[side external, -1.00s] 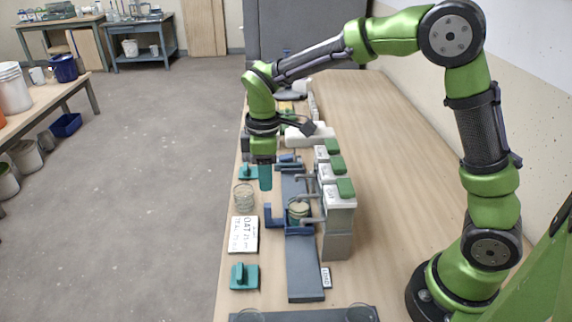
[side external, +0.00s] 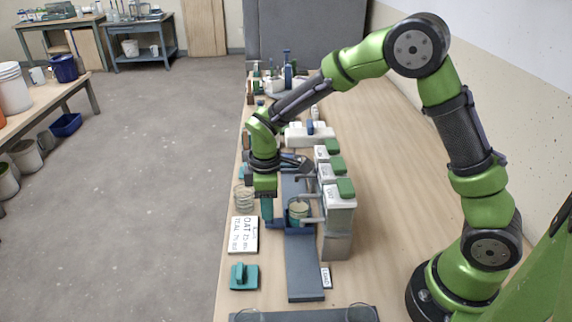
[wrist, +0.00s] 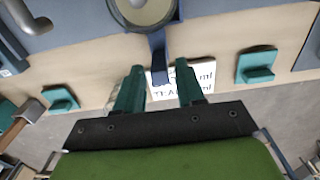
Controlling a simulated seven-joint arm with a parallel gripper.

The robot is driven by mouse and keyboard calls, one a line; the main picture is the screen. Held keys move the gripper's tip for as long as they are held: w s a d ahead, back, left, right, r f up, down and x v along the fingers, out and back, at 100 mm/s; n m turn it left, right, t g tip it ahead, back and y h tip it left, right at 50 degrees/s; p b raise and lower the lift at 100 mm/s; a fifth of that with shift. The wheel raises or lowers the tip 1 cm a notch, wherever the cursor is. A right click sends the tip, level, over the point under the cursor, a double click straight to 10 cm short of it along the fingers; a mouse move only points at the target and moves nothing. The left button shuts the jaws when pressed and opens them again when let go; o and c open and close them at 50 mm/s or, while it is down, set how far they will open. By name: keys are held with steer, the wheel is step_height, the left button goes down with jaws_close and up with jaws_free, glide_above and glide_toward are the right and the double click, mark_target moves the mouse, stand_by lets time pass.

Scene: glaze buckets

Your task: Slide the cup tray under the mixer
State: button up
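The blue cup tray (side external: 300,230) sits on the long grey rail, with a glass cup (side external: 299,210) of pale greenish liquid in it. The tray's blue handle (wrist: 158,68) points toward my gripper in the wrist view. My gripper (side external: 267,214) is low at the left side of the tray. In the wrist view its two teal fingers (wrist: 160,78) are apart, with the handle showing between them and a gap on each side. The fingers hide most of the handle in the side view. I cannot tell for sure which unit is the mixer.
Dispensers with green lids (side external: 345,188) and spouts stand along the right of the rail (side external: 304,272). An empty glass (side external: 243,198), a lettered card (side external: 243,235) and a teal block (side external: 244,276) lie left of it. A white unit (side external: 300,138) stands farther back.

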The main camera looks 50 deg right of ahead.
jaws_close()
steer(key=shift+w+d, duration=3.9)
steer(key=shift+w, duration=0.05)
steer(key=shift+w+d, duration=1.75)
steer(key=shift+d, duration=0.05)
steer(key=shift+o, duration=0.2)
jaws_free()
steer(key=shift+s, duration=0.1)
steer(key=shift+r, duration=0.1)
